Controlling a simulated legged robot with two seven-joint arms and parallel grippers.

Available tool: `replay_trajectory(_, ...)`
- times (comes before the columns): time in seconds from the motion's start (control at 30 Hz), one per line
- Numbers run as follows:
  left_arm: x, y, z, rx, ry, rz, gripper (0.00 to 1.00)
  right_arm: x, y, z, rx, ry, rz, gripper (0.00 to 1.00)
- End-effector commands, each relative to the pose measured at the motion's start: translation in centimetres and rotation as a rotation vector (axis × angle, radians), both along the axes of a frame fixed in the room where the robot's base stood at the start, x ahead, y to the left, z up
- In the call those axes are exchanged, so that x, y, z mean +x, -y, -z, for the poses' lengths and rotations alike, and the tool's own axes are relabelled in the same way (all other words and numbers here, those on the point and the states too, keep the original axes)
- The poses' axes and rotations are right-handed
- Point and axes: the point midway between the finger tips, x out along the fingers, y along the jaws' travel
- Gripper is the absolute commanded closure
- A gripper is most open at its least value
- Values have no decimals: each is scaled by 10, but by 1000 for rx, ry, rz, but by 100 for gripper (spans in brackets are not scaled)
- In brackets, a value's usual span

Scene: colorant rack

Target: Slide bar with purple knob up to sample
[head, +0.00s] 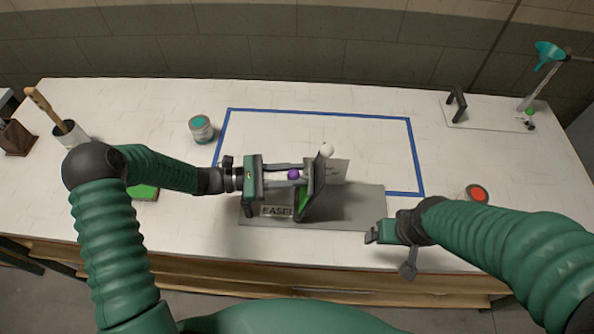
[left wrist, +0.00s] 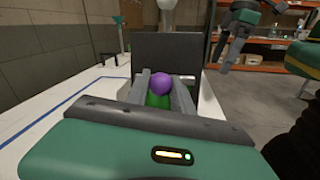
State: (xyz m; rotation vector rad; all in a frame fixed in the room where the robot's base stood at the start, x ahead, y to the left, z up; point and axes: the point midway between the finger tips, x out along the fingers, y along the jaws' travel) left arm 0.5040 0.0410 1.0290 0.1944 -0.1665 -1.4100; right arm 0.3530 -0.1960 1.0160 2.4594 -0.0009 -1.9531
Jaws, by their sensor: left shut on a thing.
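The purple knob (head: 293,174) is at a small dark easel (head: 316,188) near the middle of the table. My left gripper (head: 297,175) comes in from the left with its fingers on either side of the knob, shut on it. In the left wrist view the purple knob (left wrist: 161,84) sits between the two grey fingers (left wrist: 160,88), in front of the dark panel (left wrist: 166,55). A green piece (head: 304,201) shows low on the easel. The bar itself is mostly hidden. My right gripper (head: 383,233) is apart, at the right front; its opening is unclear.
The easel stands on a grey base plate (head: 350,211) with an "EASEL" label (head: 276,211). A white ball (head: 326,151) tops it. A blue tape outline (head: 320,113) lies behind. A teal-topped can (head: 201,128) and a red-topped can (head: 477,193) stand at the sides.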

Motion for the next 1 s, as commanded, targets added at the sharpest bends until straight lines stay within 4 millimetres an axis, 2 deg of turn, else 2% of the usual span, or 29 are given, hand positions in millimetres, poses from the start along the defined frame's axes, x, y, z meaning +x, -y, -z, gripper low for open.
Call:
replay_trajectory(0.17,0,0,-2,-1,0,-1,100,0,0,-1,0,0,0,14)
replay_trajectory(0.2,0,0,-2,-1,0,-1,67,0,0,-1,0,0,0,14)
replay_trajectory(0.23,0,0,-2,-1,0,-1,63,0,0,-1,0,0,0,14)
replay_trajectory(0.5,0,0,-2,-1,0,0,63,0,0,-1,0,0,0,14)
replay_trajectory(0.6,0,-6,-1,-1,0,-2,63,0,0,0,0,0,0,14)
replay_trajectory(0.67,-1,-15,0,0,1,-2,63,0,0,3,0,0,0,14)
replay_trajectory(0.77,-5,-38,1,1,2,-5,63,0,0,8,0,0,0,14)
replay_trajectory(1.0,-15,-109,2,0,1,-5,63,0,0,21,0,0,0,14)
